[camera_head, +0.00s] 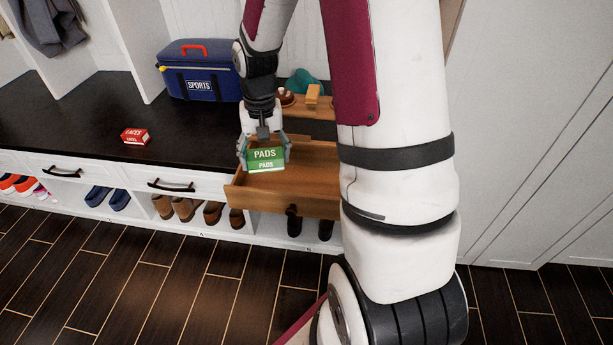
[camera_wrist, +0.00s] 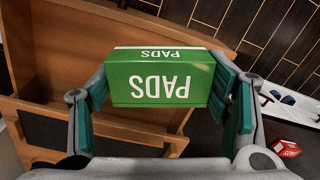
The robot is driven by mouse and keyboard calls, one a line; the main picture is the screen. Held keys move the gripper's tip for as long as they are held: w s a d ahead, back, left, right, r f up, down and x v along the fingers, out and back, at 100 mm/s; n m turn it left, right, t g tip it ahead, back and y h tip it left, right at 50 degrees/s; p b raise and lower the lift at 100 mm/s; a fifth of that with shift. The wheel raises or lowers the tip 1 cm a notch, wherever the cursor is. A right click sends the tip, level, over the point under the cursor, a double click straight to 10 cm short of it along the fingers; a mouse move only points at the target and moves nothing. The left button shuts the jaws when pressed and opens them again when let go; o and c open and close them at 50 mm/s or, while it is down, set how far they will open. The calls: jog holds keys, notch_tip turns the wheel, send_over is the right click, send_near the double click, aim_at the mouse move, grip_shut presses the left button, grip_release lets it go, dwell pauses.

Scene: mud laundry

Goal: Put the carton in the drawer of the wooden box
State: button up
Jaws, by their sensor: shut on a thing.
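A green and white carton marked PADS (camera_head: 265,160) is held in my gripper (camera_head: 264,150), above the open drawer (camera_head: 310,200) of the wooden box (camera_head: 318,128). In the wrist view the carton (camera_wrist: 158,82) sits between the two teal finger pads of my gripper (camera_wrist: 165,105). The drawer (camera_wrist: 65,50) shows bare wood inside where I can see it. My arm hides the right part of the drawer and of the box in the head view. I cannot tell how high the carton is above the drawer floor.
A red carton (camera_head: 135,136) lies on the dark bench top (camera_head: 75,115), left of the drawer. A blue SPORTS bag (camera_head: 200,72) stands at the back. Brushes (camera_head: 312,96) sit on the box. Shoes (camera_head: 185,208) fill cubbies below the bench.

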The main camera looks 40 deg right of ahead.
jog(key=s+d+f+m, duration=0.2)
jog(key=d+f+m, duration=0.2)
jog(key=d, duration=0.5)
jog(key=b, duration=0.2)
send_over(298, 188)
notch_tip(298, 188, down, 6)
jog(key=shift+r, duration=0.15)
jog(key=shift+f+b, duration=0.65)
jog(key=shift+f, duration=1.15)
jog(key=shift+f, duration=0.1)
jog(key=o, duration=1.2)
jog(key=shift+c, duration=0.2)
